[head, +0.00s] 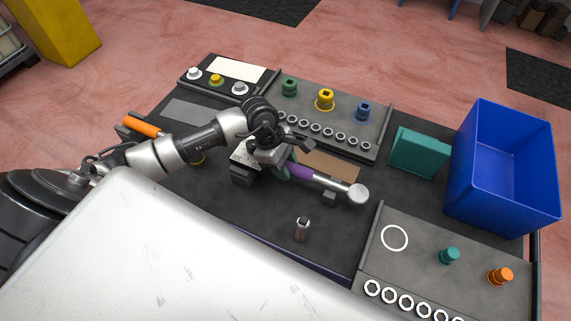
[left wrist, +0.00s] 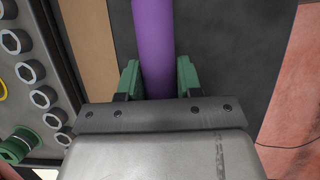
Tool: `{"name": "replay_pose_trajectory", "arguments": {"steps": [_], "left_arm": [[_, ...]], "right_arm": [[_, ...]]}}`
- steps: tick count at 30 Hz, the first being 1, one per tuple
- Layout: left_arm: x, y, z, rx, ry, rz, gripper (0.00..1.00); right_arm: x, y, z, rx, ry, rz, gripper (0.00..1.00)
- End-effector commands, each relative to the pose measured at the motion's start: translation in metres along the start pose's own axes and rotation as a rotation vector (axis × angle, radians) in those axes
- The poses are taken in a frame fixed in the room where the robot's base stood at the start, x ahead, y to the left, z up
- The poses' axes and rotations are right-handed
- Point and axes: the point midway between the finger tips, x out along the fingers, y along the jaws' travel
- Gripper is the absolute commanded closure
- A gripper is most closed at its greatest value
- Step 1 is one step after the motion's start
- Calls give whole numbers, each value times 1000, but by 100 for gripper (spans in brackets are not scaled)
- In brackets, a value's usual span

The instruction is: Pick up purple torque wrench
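The purple torque wrench (head: 314,175) lies over the dark workbench, its silver head pointing right in the head view. My left gripper (head: 288,168) is at the left end of its purple handle. In the left wrist view the purple handle (left wrist: 155,45) runs between the two green fingers of my left gripper (left wrist: 161,80), with a finger close against each side. The fingers look shut on it. My arm and gripper hide the handle's near end. Whether the wrench touches the bench is hard to tell. My right gripper is not in view.
A socket tray (head: 330,108) with coloured sockets lies behind the wrench. A teal block (head: 418,152) and a blue bin (head: 500,205) stand at right. Another socket tray (head: 430,262) is at front right. A small metal piece (head: 302,229) is in front, with bare bench around it.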

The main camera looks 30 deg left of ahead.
Motion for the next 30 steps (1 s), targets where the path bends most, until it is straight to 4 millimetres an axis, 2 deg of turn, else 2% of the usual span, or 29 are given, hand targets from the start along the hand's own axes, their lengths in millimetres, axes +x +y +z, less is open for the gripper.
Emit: {"name": "replay_pose_trajectory", "arguments": {"steps": [1, 6, 20, 23, 28, 30], "left_arm": [[0, 0, 0, 0, 0, 0, 73], [0, 0, 0, 0, 0, 0, 99], [-6, 1, 3, 2, -3, 4, 100], [-14, 2, 6, 3, -2, 6, 100], [-40, 1, 16, 6, -1, 9, 100], [-44, -13, 18, 4, 0, 4, 100]], "right_arm": [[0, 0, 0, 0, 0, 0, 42], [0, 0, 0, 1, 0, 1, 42], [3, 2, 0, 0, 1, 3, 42], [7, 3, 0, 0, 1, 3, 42], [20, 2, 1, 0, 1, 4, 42], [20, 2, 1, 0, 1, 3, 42]]}}
